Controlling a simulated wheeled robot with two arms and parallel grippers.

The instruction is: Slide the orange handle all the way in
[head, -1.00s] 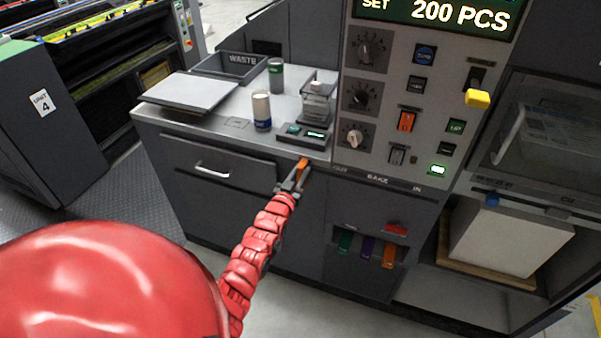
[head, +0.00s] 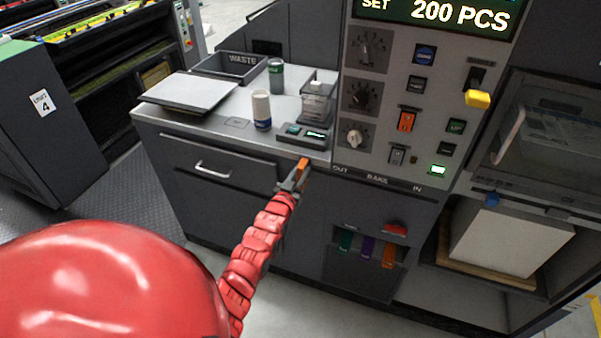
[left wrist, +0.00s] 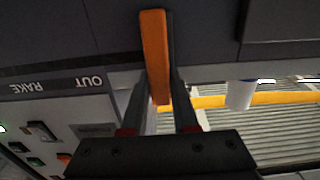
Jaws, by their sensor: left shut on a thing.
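The orange handle (head: 304,165) stands out from the front of the grey console, just left of the OUT end of the label strip (head: 377,180) reading OUT, RAKE, IN. My left gripper (head: 298,178) is shut on the handle, with its fingers on both sides of it. In the left wrist view the orange handle (left wrist: 154,45) runs between the two dark fingers of the gripper (left wrist: 160,85). The label strip (left wrist: 50,86) shows upside down there, with OUT nearest the handle. My right gripper is not in view.
A drawer with a pale pull (head: 212,170) is left of the handle. The control panel (head: 390,140) rises to the right. A bin with coloured tabs (head: 367,250) sits below the strip.

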